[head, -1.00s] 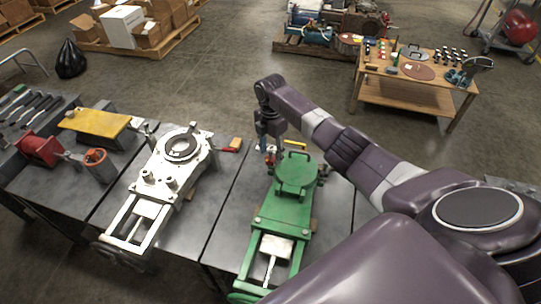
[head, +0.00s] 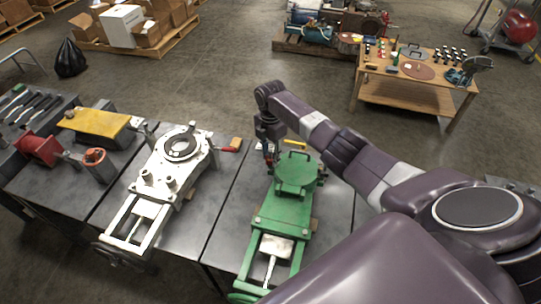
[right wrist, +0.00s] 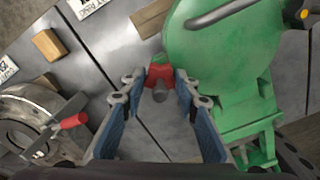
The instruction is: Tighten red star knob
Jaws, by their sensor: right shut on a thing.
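The red star knob (right wrist: 159,75) sits at the edge of the green valve (right wrist: 225,60) in the right wrist view. My right gripper (right wrist: 160,84) is shut on the knob, with a blue-backed finger on each side of it. In the head view the green valve (head: 283,212) lies on the grey bench, and my right gripper (head: 269,158) points down at its upper left side. The knob is mostly hidden there by the gripper. My left gripper is not in view.
A white valve (head: 163,180) with a red-handled part (head: 229,150) stands left of the green one. Farther left are a yellow block (head: 95,124), a red vise-like part (head: 38,148) and several tools. A wooden table (head: 410,90) with small parts stands behind.

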